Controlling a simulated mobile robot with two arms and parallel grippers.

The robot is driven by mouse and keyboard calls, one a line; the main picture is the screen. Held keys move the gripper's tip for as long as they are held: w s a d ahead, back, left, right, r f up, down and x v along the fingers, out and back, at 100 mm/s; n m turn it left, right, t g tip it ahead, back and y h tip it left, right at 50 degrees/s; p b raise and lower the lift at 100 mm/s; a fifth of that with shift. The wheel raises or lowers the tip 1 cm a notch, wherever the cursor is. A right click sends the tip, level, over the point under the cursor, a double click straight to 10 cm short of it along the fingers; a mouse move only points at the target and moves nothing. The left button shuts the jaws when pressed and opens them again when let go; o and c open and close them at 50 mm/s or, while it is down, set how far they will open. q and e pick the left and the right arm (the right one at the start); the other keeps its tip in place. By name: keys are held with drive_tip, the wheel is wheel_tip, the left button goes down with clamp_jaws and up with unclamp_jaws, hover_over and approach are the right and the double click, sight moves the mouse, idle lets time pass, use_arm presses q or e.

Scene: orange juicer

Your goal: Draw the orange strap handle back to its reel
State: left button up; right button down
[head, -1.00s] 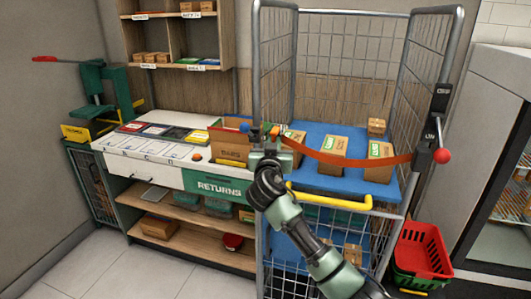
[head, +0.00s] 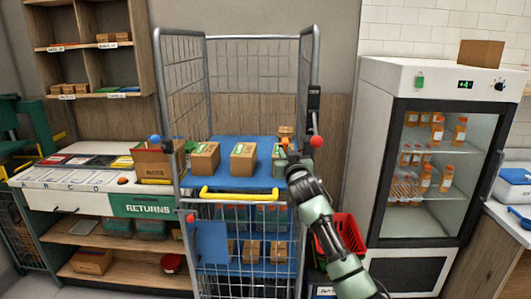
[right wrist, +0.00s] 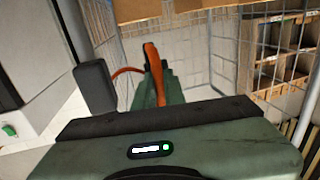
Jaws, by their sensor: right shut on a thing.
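The orange strap handle (head: 286,131) is at the right front of the roll cage, above its blue shelf. My right gripper (head: 288,148) is shut on it, close to the right front post. In the right wrist view the handle (right wrist: 153,72) stands upright between the green fingers, and a short orange strap (right wrist: 126,71) curves from it to the dark block of the reel (right wrist: 96,86). A gap remains between handle and reel. My left gripper is not in view.
The roll cage's front (head: 240,196) has a yellow bar, with cardboard boxes (head: 243,158) on the blue shelf behind. A glass-door fridge (head: 435,170) stands right, with a red basket (head: 347,232) beside the cage. The returns counter (head: 75,178) is left.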

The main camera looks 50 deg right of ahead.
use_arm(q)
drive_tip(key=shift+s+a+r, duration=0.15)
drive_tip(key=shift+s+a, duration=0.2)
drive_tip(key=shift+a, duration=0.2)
use_arm(e)
drive_tip(key=shift+s+d, duration=1.1)
drive_tip(key=shift+s, duration=0.15)
drive_tip(key=c, duration=1.8)
unclamp_jaws()
drive_tip(key=shift+c, duration=0.2)
drive_tip(key=shift+o, duration=0.3)
drive_tip(key=shift+s+d, duration=0.1)
drive_tip(key=shift+s, duration=0.05)
use_arm(q)
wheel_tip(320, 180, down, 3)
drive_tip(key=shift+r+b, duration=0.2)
drive_tip(key=shift+b, duration=0.95)
use_arm(e)
drive_tip(key=v, duration=0.8)
